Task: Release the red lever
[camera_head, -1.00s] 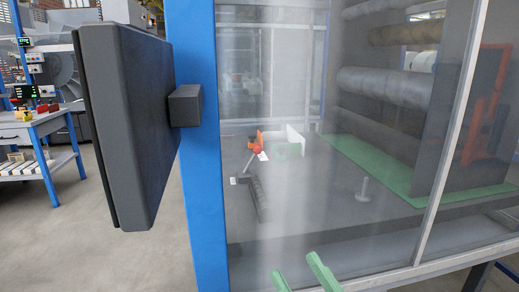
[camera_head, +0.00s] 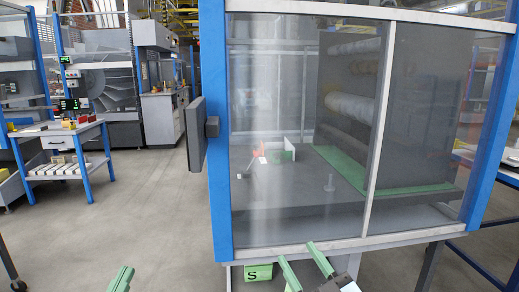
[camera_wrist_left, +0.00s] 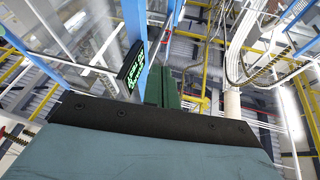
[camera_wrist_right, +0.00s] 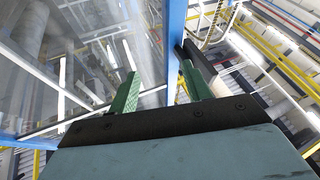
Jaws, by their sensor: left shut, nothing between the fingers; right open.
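The red lever (camera_head: 257,153) is small and blurred behind the clear panel (camera_head: 290,90) of the blue-framed machine. A thin rod runs down to the left near it, and I cannot tell its exact position. My right gripper (camera_head: 304,259) is open and empty in front of the machine's lower edge, outside the panel. Its two green fingers stand apart in the right wrist view (camera_wrist_right: 160,82). My left gripper (camera_head: 121,277) is low at the left over the floor, away from the machine. Its fingers are together and empty in the left wrist view (camera_wrist_left: 162,85).
A dark grey box-like panel (camera_head: 195,135) juts from the machine's left blue post (camera_head: 215,130). A blue-legged workbench (camera_head: 60,135) stands at the far left. Open floor (camera_head: 150,210) lies between them. A green box marked S (camera_head: 258,272) sits below the machine.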

